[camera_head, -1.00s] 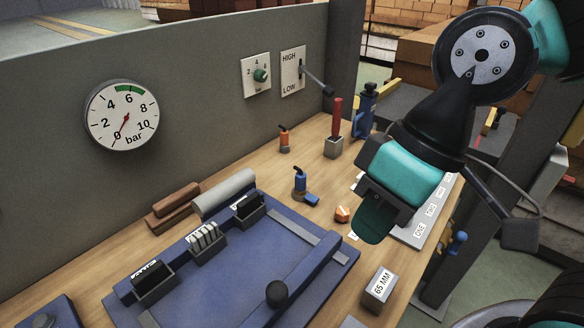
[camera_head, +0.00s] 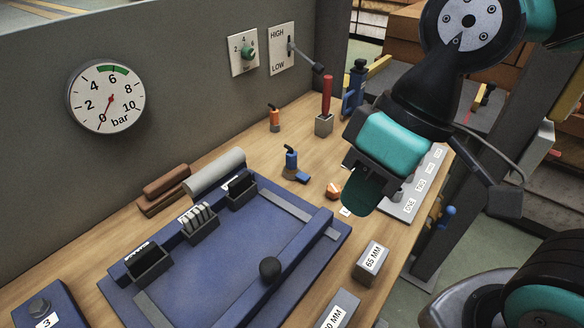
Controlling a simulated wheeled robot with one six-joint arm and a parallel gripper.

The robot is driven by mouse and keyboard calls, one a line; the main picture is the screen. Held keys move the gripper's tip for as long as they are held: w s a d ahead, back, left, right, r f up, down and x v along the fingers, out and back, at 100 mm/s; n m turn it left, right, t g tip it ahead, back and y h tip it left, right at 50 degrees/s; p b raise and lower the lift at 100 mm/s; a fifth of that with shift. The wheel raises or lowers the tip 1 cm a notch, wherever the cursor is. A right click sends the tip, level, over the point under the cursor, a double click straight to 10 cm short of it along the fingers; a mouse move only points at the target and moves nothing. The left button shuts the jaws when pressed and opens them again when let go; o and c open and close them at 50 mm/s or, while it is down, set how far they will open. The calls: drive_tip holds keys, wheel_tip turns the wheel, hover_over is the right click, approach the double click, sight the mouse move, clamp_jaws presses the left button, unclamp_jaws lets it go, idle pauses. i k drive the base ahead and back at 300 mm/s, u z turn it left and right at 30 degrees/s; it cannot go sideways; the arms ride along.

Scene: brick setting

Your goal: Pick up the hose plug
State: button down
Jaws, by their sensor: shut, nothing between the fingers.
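No part is marked as the hose plug, and I cannot tell for sure which it is. A small blue fitting with a black top (camera_head: 291,160) stands upright on the wooden bench, with a short blue piece at its foot. A similar orange fitting with a black top (camera_head: 275,121) stands farther back, near the grey wall. My gripper (camera_head: 360,197), teal and black, hangs to the right of the blue fitting, apart from both. It points down and is shut, with nothing seen in it. It partly hides the bench and a labelled panel behind it.
A blue tray fixture (camera_head: 270,225) with a black knob (camera_head: 270,268) fills the front of the bench. A small orange piece (camera_head: 333,190) lies near my gripper. A 65 MM block (camera_head: 371,264) stands at the right. A red-handled tool (camera_head: 326,100) stands in a holder behind.

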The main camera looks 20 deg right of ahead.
sight(291, 156)
drive_tip(key=z, duration=0.05)
drive_tip(key=k, duration=0.5)
drive_tip(key=z, duration=1.35)
drive_tip(key=i, duration=1)
drive_tip(key=u, duration=2.55)
